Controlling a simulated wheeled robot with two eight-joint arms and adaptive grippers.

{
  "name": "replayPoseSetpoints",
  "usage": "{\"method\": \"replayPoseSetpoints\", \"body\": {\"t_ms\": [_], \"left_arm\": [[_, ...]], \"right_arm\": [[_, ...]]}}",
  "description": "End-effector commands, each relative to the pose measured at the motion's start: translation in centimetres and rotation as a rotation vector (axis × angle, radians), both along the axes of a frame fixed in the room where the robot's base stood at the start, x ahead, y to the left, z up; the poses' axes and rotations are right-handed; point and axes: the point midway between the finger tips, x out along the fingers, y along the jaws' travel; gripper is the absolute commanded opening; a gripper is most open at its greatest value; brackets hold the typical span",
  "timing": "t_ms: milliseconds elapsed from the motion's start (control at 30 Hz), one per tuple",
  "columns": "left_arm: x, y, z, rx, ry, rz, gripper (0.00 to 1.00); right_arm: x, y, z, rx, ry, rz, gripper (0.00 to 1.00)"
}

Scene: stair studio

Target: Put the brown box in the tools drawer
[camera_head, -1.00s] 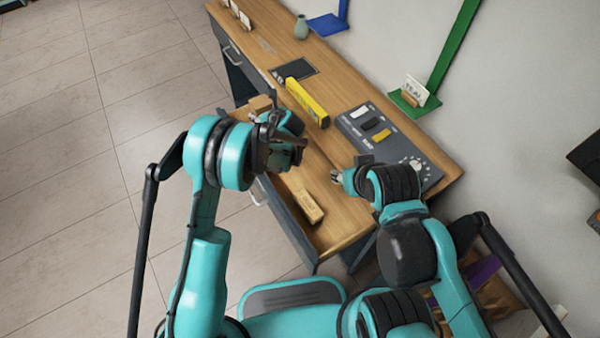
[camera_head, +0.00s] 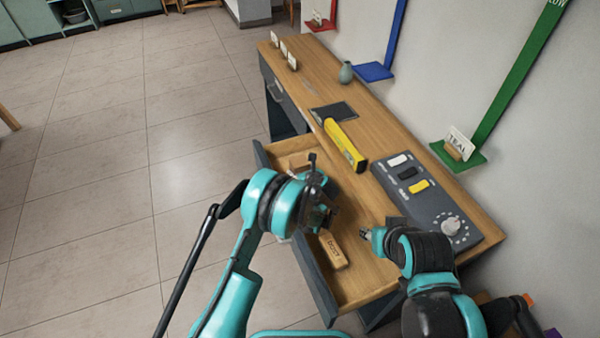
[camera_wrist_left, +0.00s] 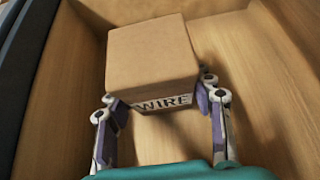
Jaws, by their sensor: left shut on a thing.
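The brown box (camera_wrist_left: 152,52), labelled WIRE, sits between the fingers of my left gripper (camera_wrist_left: 158,92) in the left wrist view. The gripper is shut on it, inside the wooden walls of the open drawer. In the head view my left gripper (camera_head: 322,200) is over the drawer (camera_head: 362,283) and hides most or all of the box. Whether the box touches the drawer floor is unclear. My right gripper (camera_head: 368,235) is above the drawer's desk-side edge, apart from the box; its fingers are too small to judge.
A tan block (camera_head: 333,250) with writing lies in the drawer's near part. On the desk (camera_head: 390,140) are a yellow bar (camera_head: 345,145), a control panel (camera_head: 425,195) with a knob and a small vase (camera_head: 346,72). A green stand with a TEAL card (camera_head: 460,141) is by the wall.

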Motion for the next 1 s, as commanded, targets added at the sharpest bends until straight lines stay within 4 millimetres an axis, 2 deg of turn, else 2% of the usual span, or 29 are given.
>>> {"method": "replayPoseSetpoints", "body": {"t_ms": [167,200,267,667,767,1000], "left_arm": [[0.0,0.0,-0.3,0.000,0.000,0.000,0.21],[0.0,0.0,-0.3,0.000,0.000,0.000,0.60],[0.0,0.0,-0.3,0.000,0.000,0.000,0.73],[-0.2,-0.1,0.3,0.000,0.000,-0.001,0.73],[-1.3,-0.6,1.3,0.000,0.000,-0.002,0.73],[-5.5,-2.3,4.4,0.000,0.000,-0.004,0.73]], "right_arm": [[0.0,0.0,0.0,0.000,0.000,0.000,0.40],[0.0,0.0,0.0,0.000,0.000,0.000,0.40],[0.0,0.0,0.0,0.000,0.000,0.000,0.40],[0.0,0.0,0.2,0.000,0.000,0.000,0.40],[0.0,0.0,0.8,0.000,0.000,0.000,0.40],[0.0,0.0,2.6,0.000,0.000,0.000,0.40]]}}
